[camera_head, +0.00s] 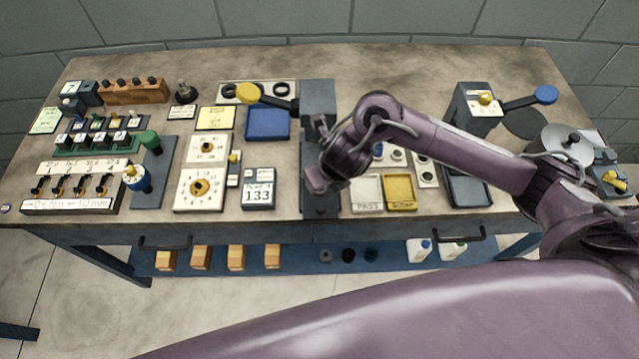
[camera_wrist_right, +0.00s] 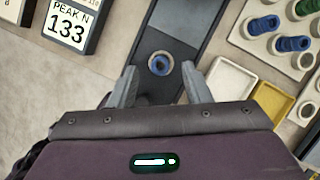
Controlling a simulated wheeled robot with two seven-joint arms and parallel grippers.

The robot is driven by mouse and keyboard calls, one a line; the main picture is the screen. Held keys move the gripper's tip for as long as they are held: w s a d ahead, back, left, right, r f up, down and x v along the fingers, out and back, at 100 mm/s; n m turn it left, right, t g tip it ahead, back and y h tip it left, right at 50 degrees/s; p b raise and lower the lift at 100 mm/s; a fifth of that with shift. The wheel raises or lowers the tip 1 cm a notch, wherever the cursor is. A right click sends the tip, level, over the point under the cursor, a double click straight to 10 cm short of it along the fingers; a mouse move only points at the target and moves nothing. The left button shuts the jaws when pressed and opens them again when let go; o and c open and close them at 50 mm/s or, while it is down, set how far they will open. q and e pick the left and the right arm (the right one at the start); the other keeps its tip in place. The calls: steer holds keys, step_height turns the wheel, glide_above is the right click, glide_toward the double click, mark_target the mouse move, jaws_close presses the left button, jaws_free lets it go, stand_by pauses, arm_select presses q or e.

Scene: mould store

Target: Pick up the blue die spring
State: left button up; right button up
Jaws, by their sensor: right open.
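More blue springs (camera_wrist_right: 291,44) sit in a pale rack (camera_wrist_right: 245,35) to the right. In the head view my right gripper (camera_head: 320,184) is over the tester's plate (camera_head: 321,208), and my arm hides the spring. My left gripper is not in view.
A white PASS tray (camera_head: 367,206) and a yellow tray (camera_head: 400,206) lie just right of the tester. A display reading 133 (camera_head: 258,188) and a dial board (camera_head: 199,189) stand to its left. The tester's upright head (camera_head: 318,95) rises behind my gripper.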

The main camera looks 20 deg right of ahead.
steer(key=shift+x, duration=1.65)
jaws_close()
steer(key=shift+r, duration=0.2)
step_height(320, 180, up, 8)
steer(key=shift+w+f+p, duration=0.1)
steer(key=shift+w+p, duration=0.05)
steer(key=shift+p, duration=0.85)
step_height(320, 180, up, 15)
steer(key=p, duration=0.5)
